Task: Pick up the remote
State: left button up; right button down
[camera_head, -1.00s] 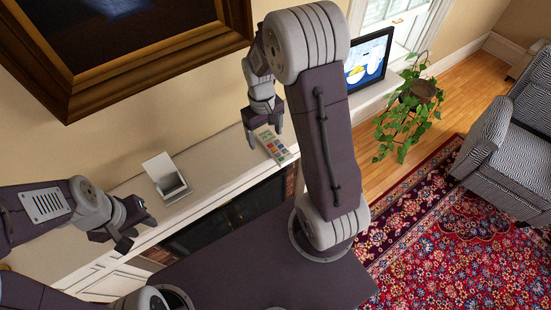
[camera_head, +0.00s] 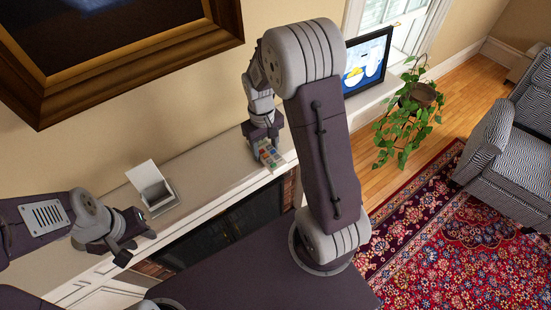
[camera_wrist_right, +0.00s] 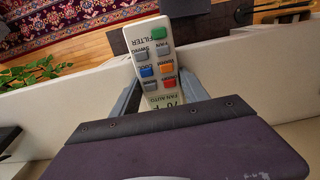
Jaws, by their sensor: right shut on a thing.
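The remote (camera_wrist_right: 156,62) is pale with several coloured buttons, and in the right wrist view it sits between the fingers of my right gripper (camera_wrist_right: 158,95). In the head view the remote (camera_head: 269,154) is at the mantel's front edge, partly hidden by my right gripper (camera_head: 264,142), which is shut on it. I cannot tell whether the remote touches the mantel. My left gripper (camera_head: 133,246) is open and empty at the left, in front of the mantel and apart from the remote.
A framed painting (camera_head: 110,55) hangs above. A screen (camera_head: 367,62), a hanging-leaf plant (camera_head: 405,125) and a striped armchair (camera_head: 515,140) stand right. A patterned rug (camera_head: 450,240) covers the floor.

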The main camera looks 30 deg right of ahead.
aim_at(266, 150)
notch_tip(266, 150, up, 4)
jog(key=p, duration=0.4)
jog(key=shift+d+r, duration=0.1)
jog(key=shift+r, duration=0.05)
jog(key=s+d+r+p, duration=0.5)
jog(key=s+r+p, duration=0.1)
jog(key=s+r, duration=0.1)
jog(key=shift+s+d+r, duration=0.15)
jog(key=shift+s+d, duration=0.1)
jog(key=shift+s, duration=0.6)
